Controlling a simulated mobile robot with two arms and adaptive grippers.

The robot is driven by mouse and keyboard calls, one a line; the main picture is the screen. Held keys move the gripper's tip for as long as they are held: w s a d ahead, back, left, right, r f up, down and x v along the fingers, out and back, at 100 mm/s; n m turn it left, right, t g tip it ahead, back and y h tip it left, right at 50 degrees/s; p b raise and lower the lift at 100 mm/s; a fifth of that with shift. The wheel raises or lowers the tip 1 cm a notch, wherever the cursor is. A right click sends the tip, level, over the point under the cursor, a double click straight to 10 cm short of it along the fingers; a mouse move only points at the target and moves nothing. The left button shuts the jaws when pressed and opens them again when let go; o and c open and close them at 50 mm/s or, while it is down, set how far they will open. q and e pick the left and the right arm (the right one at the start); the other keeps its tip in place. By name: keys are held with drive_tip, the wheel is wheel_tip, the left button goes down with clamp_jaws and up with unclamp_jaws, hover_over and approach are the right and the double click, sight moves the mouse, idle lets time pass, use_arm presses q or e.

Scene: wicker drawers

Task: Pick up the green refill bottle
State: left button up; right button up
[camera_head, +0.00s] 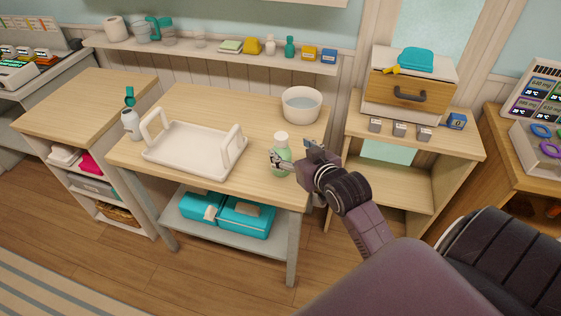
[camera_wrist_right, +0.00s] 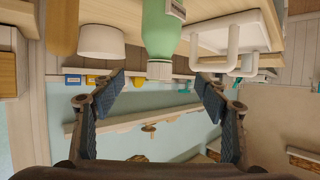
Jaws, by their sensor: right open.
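The green refill bottle (camera_head: 281,160) with a white cap stands upright near the front right of the wooden table. My right gripper (camera_head: 291,152) is at the bottle and partly covers it in the head view. In the right wrist view the picture is upside down; the green bottle (camera_wrist_right: 160,30) and its white cap show ahead, between the directions of the two fingers. The right gripper (camera_wrist_right: 161,90) is open, with nothing between its fingertips. Whether a finger touches the bottle I cannot tell. My left gripper is not in view.
Teal boxes (camera_head: 245,217) sit on the shelf below. A drawer unit (camera_head: 405,95) stands at the right.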

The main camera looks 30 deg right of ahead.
sight(281, 155)
drive_tip(key=f, duration=0.6)
drive_tip(key=shift+w+d+f, duration=0.15)
drive_tip(key=shift+w+d, duration=0.05)
drive_tip(key=shift+w, duration=0.2)
drive_tip(key=shift+x, duration=3.35)
drive_tip(key=shift+a, duration=0.1)
drive_tip(key=c, duration=1.5)
